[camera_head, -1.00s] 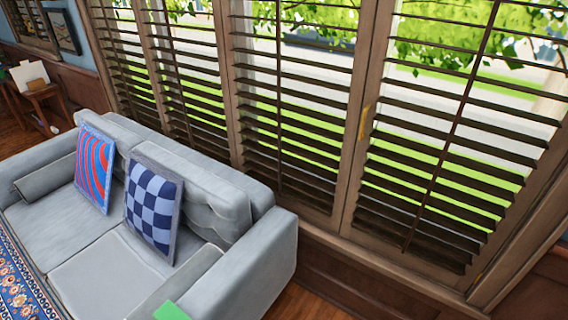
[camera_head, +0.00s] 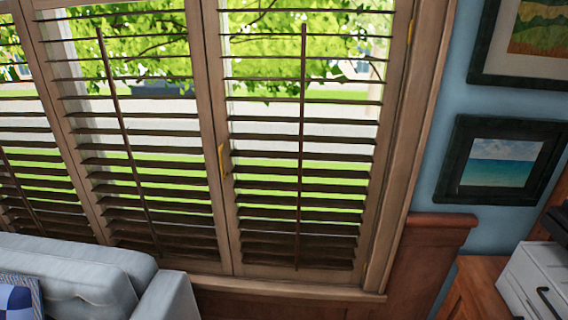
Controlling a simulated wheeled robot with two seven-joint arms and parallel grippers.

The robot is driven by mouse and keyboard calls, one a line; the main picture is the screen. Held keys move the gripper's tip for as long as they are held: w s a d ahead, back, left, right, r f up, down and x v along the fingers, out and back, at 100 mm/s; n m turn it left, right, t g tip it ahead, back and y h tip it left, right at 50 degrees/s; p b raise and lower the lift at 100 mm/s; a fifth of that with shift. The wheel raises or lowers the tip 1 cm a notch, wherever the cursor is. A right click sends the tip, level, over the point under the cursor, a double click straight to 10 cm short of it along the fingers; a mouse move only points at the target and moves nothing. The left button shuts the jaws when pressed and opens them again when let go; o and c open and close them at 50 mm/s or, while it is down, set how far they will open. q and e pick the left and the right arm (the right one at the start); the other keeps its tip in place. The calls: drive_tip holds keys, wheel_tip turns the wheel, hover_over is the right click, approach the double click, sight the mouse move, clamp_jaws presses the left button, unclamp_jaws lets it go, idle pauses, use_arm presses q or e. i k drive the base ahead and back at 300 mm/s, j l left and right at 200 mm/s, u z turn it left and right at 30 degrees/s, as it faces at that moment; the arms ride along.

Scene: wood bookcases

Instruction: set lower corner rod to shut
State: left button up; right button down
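Wooden window shutters with dark slats fill the left and middle of the head view. The rightmost shutter panel (camera_head: 340,171) stands beside the window's right frame. A thin dark vertical rod (camera_head: 302,130) runs down the middle of its slats. Another rod (camera_head: 126,140) runs down the panel to its left. The slats are tilted open, and greenery and daylight show between them. I cannot tell which rod is the lower corner one. Neither gripper is in view.
A grey sofa (camera_head: 75,268) with a blue checked pillow (camera_head: 18,298) stands at the lower left, below the window. Framed pictures (camera_head: 502,160) hang on the blue wall at right. A white drawer unit (camera_head: 540,285) stands at the lower right on a wooden surface.

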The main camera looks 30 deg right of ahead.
sight(304, 30)
drive_tip(key=i+l+z, duration=0.3)
drive_tip(key=i+l, duration=0.2)
drive_tip(key=i+l+z, duration=0.35)
drive_tip(key=i+l, duration=0.25)
